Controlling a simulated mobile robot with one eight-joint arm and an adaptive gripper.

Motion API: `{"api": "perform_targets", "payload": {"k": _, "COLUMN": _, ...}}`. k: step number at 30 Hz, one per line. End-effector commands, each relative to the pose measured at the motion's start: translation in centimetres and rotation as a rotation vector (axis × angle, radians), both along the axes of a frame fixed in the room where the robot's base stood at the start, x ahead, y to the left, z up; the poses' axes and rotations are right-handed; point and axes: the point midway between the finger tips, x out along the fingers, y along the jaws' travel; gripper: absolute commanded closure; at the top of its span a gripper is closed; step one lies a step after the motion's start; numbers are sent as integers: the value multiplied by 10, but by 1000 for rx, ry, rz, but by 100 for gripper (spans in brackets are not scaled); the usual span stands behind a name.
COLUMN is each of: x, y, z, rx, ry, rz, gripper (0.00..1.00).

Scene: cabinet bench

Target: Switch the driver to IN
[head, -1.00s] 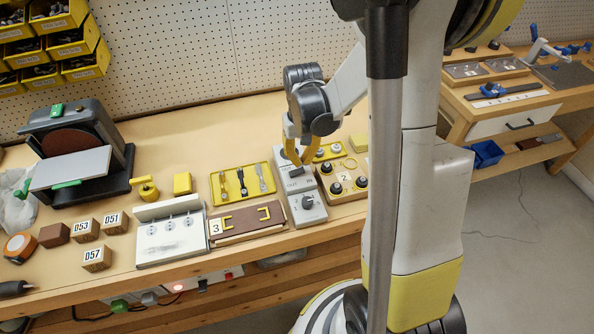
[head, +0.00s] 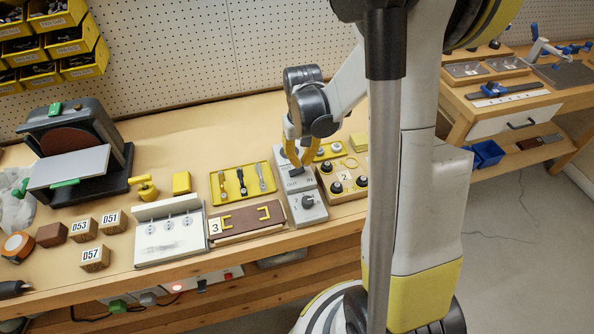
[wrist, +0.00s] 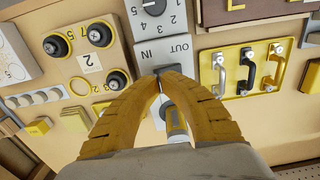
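The driver is a grey panel unit (head: 306,207) with a numbered knob at its front and IN and OUT printed on its rear part. In the wrist view the panel (wrist: 148,50) appears upside down, with IN on the left and OUT on the right. A dark switch piece (wrist: 168,70) shows just past the fingertips, partly hidden by them. My gripper (head: 298,166) is above the rear of the unit. Its yellow fingers (wrist: 161,78) meet, or nearly meet, at the tips beside the switch. Contact cannot be told. A grey cylinder with a yellow band (wrist: 175,121) shows between the fingers.
A wooden box with black knobs (head: 338,187) stands close on the right. A yellow tray with several handles (head: 226,197) and a brown board marked 3 (head: 237,227) lie to the left. A pegboard (head: 215,50) rises behind the bench.

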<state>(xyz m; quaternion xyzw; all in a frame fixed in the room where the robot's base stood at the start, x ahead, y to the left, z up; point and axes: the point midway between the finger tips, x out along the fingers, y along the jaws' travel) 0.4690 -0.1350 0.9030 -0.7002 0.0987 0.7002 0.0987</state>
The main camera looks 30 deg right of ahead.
Motion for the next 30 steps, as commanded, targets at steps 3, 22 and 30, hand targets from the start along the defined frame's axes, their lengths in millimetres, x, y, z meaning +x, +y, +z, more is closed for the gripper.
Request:
{"api": "perform_targets", "payload": {"k": 3, "x": 0, "y": 0, "z": -2, "rx": 0, "ry": 0, "rz": 0, "gripper": 100}}
{"api": "perform_targets", "payload": {"k": 22, "x": 0, "y": 0, "z": -12, "rx": 0, "ry": 0, "rz": 0, "gripper": 100}}
{"api": "perform_targets", "payload": {"k": 30, "x": 0, "y": 0, "z": -16, "rx": 0, "ry": 0, "rz": 0, "gripper": 100}}
